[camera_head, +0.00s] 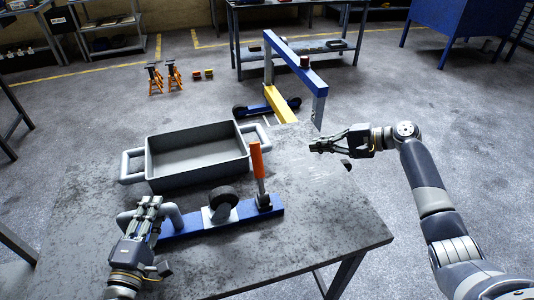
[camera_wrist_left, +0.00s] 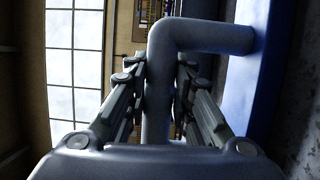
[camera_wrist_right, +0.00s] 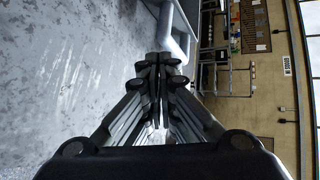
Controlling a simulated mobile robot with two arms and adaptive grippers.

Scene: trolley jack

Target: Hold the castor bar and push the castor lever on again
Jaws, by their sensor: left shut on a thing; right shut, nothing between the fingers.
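The blue castor bar (camera_head: 195,225) lies on the table near its front left. A grey castor wheel with a black tyre (camera_head: 222,198) sits on its middle. The castor lever (camera_head: 257,160), with an orange grip, stands nearly upright at its right end. My left gripper (camera_head: 150,205) is shut on the grey bent handle (camera_head: 173,214) at the bar's left end. In the left wrist view the handle (camera_wrist_left: 158,95) runs between the fingers beside the blue bar (camera_wrist_left: 262,60). My right gripper (camera_head: 318,145) is shut and empty, above the table's right part, apart from the lever.
A grey tray (camera_head: 196,172) with tube handles stands behind the bar on the table (camera_head: 300,215). A blue and yellow hoist-like frame (camera_head: 290,62) stands on the floor beyond the table. Table space right of the lever is clear.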

